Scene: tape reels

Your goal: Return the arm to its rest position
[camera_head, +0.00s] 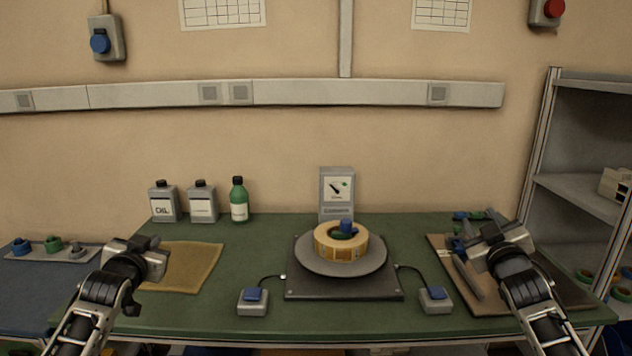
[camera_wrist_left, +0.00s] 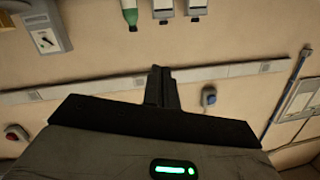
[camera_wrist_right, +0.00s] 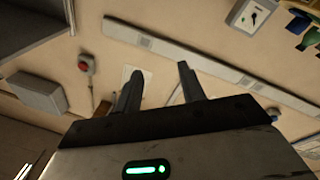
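My left gripper (camera_head: 152,258) is at the left of the green table, over the edge of the tan mat. In the left wrist view its fingers (camera_wrist_left: 161,87) are together with nothing visible between them. My right gripper (camera_head: 506,240) is at the right, above the brown board. In the right wrist view its fingers (camera_wrist_right: 158,85) stand apart and empty. Both wrist cameras face the wall. A tan tape reel (camera_head: 341,249) lies on the grey round turntable (camera_head: 313,262), with blue and green pieces at its centre.
Two button boxes (camera_head: 253,302) (camera_head: 435,300) stand at the table front, wired to the turntable base. Two canisters (camera_head: 203,203) and a green bottle (camera_head: 239,202) stand at the back left. A dial box (camera_head: 337,190) stands behind the turntable. A shelf (camera_head: 585,185) is at right.

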